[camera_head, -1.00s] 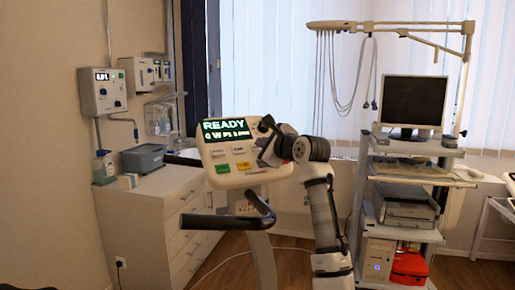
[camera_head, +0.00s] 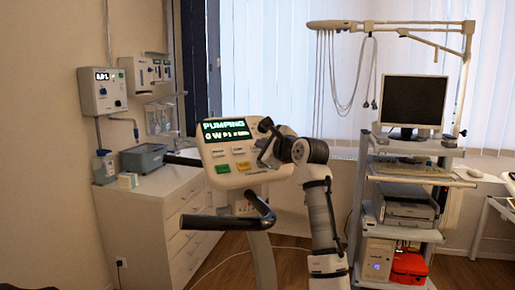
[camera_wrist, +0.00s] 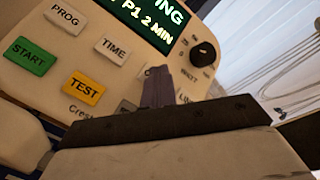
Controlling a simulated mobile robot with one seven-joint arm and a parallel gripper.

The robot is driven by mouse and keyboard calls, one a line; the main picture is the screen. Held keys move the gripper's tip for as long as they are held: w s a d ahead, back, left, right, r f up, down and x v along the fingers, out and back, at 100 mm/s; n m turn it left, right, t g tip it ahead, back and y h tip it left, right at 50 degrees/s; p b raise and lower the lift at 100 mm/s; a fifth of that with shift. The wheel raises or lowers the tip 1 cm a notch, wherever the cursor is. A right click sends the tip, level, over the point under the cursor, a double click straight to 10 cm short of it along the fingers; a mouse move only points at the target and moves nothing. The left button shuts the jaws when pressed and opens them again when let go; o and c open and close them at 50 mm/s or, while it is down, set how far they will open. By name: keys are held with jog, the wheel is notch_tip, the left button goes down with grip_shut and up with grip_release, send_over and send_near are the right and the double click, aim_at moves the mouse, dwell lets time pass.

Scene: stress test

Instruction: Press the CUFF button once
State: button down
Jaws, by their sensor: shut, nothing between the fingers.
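The console (camera_head: 215,172) of the exercise bike carries a display (camera_head: 226,130) reading "PUMPING". In the wrist view the display (camera_wrist: 140,22) shows "P1 2 MIN". My gripper (camera_wrist: 157,72) is shut and empty, its narrow tips over the button panel. A pale button starting with "C" (camera_wrist: 149,72) shows just left of the tips; the rest of its label is hidden behind them, and I cannot tell whether they touch it. In the head view my gripper (camera_head: 263,158) is at the console's right side.
Around the tips are the PROG (camera_wrist: 65,18), TIME (camera_wrist: 113,49), green START (camera_wrist: 29,56) and yellow TEST (camera_wrist: 84,86) buttons, plus a black knob (camera_wrist: 203,53). A black handlebar (camera_head: 225,222) juts out below the console. A monitor cart (camera_head: 405,235) stands to the right.

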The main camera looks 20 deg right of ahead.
jog(key=shift+s+r+p, duration=0.35)
jog(key=shift+s+r, duration=0.05)
jog(key=shift+r, duration=0.1)
jog(key=shift+s+d+r+p, duration=0.1)
jog(key=shift+s+r+p, duration=0.4)
jog(key=shift+s+r, duration=0.4)
jog(key=shift+s+d+r+p, duration=0.1)
jog(key=shift+s+r+p, duration=0.45)
jog(key=shift+r, duration=0.55)
jog(key=s+r, duration=0.4)
jog(key=r, duration=0.1)
jog(key=shift+s+d+r+p, duration=0.2)
jog(key=shift+s+r+p, duration=0.05)
jog(key=shift+p, duration=0.05)
